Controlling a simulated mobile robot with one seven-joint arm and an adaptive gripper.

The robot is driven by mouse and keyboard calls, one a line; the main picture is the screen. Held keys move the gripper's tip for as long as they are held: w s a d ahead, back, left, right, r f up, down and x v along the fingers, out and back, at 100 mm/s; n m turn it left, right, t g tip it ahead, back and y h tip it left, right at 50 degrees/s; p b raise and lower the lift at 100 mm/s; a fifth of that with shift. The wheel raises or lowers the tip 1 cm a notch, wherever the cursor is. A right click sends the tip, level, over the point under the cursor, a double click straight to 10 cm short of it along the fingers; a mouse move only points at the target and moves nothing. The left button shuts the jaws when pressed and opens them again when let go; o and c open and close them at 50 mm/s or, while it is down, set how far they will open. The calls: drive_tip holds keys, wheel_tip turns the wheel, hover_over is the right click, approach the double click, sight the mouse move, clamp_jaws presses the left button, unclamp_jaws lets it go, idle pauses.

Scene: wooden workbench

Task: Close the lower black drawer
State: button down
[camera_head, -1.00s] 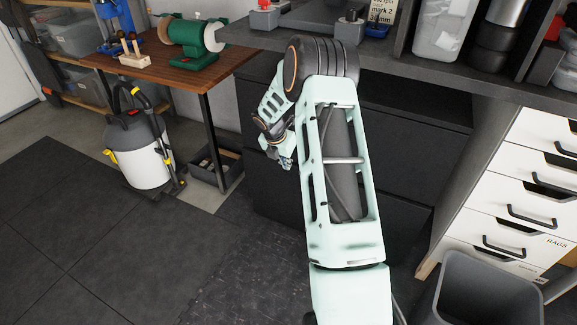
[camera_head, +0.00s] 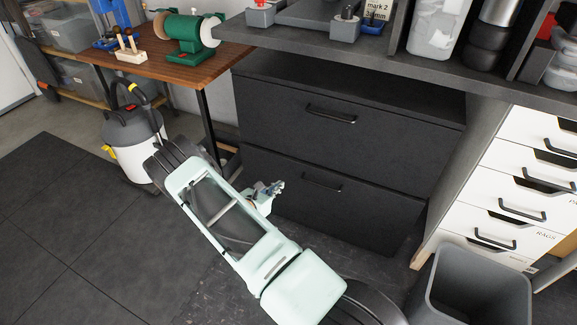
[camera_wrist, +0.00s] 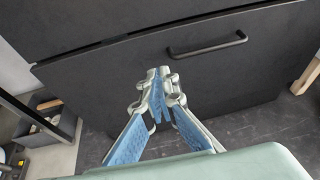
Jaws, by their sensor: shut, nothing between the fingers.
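The black cabinet has an upper drawer (camera_head: 300,110) and a lower drawer (camera_head: 365,205), each with a dark bar handle. The lower drawer's front looks about flush with the upper one; I cannot tell whether a small gap is left. Its handle (camera_wrist: 207,46) shows clearly in the wrist view. My gripper (camera_head: 277,187) is shut and empty, in front of the lower drawer's left part. In the wrist view my gripper (camera_wrist: 160,80) has its fingertips together, left of and below the handle. Whether they touch the front is unclear.
A grey bin (camera_head: 470,285) stands at the lower right, beside white drawers (camera_head: 520,185). A vacuum cleaner (camera_head: 135,140) and a wooden table (camera_head: 180,70) are at the left. A dark crate (camera_wrist: 40,120) lies on the floor at left. Floor at the left is clear.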

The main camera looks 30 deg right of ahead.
drive_tip(key=w+a+t, duration=0.1)
drive_tip(key=b, duration=0.4)
approach(292, 161)
drive_tip(key=shift+t, duration=0.3)
drive_tip(key=w+d+f, duration=0.2)
drive_tip(key=d, duration=0.1)
drive_tip(key=d+f, duration=0.1)
drive_tip(key=shift+w+d+f, duration=0.15)
drive_tip(key=shift+w+d, duration=0.1)
drive_tip(key=shift+w, duration=0.15)
drive_tip(key=shift+w+d, duration=0.3)
drive_tip(key=shift+d, duration=0.05)
drive_tip(key=shift+w+d+b, duration=0.6)
drive_tip(key=shift+d+b, duration=0.15)
drive_tip(key=shift+b, duration=0.1)
drive_tip(key=shift+w+d+r, duration=0.1)
drive_tip(key=shift+r, duration=0.15)
